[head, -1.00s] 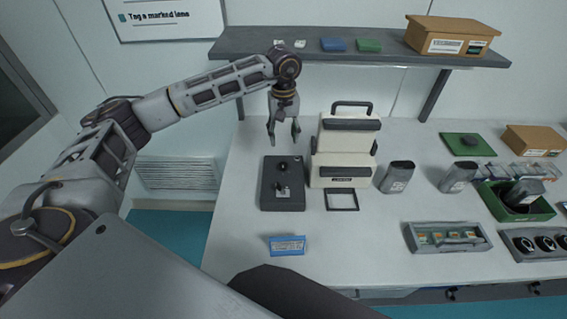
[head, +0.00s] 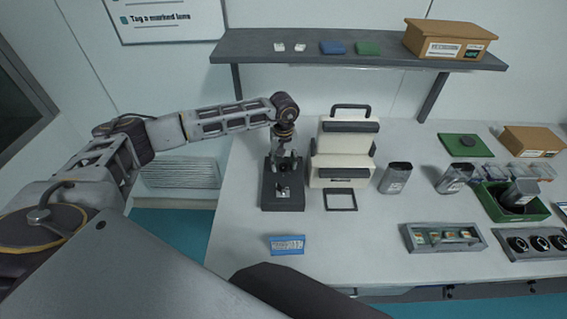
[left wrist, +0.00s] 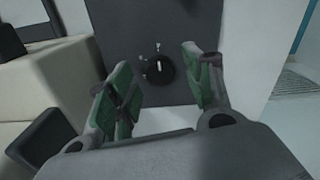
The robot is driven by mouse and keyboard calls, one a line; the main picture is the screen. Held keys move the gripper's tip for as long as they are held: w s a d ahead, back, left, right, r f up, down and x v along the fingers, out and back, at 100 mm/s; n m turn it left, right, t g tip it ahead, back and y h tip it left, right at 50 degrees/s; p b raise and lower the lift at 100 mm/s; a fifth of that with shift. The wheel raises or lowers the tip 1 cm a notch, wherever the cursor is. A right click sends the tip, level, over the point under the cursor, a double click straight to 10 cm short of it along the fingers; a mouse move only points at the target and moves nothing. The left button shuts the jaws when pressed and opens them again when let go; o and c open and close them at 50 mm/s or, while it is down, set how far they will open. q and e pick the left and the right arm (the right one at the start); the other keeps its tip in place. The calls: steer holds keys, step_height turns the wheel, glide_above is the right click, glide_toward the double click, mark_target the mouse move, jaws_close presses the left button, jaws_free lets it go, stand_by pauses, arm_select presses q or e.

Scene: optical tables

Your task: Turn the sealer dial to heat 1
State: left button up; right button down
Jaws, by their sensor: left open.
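The sealer's dark control box (head: 283,204) lies on the white table, just left of the cream sealer body (head: 328,174). The sealer dial is a round black knob with a pale pointer line; it shows in the left wrist view (left wrist: 160,70) with small pale marks beside it. My left gripper (head: 286,168) is over the far half of the box, pointing down. In the left wrist view its green-padded fingers (left wrist: 163,85) are open and empty, with the dial showing between them. In the head view the gripper hides the dial. My right gripper is not in view.
A black frame (head: 341,208) lies in front of the sealer. A blue label card (head: 287,245) lies nearer the front edge. Grey canisters (head: 396,178) stand to the right. A shelf (head: 300,58) runs above the back of the table.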

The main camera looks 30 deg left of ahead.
arm_select(q)
steer(key=shift+f, duration=0.8)
steer(key=c, duration=1)
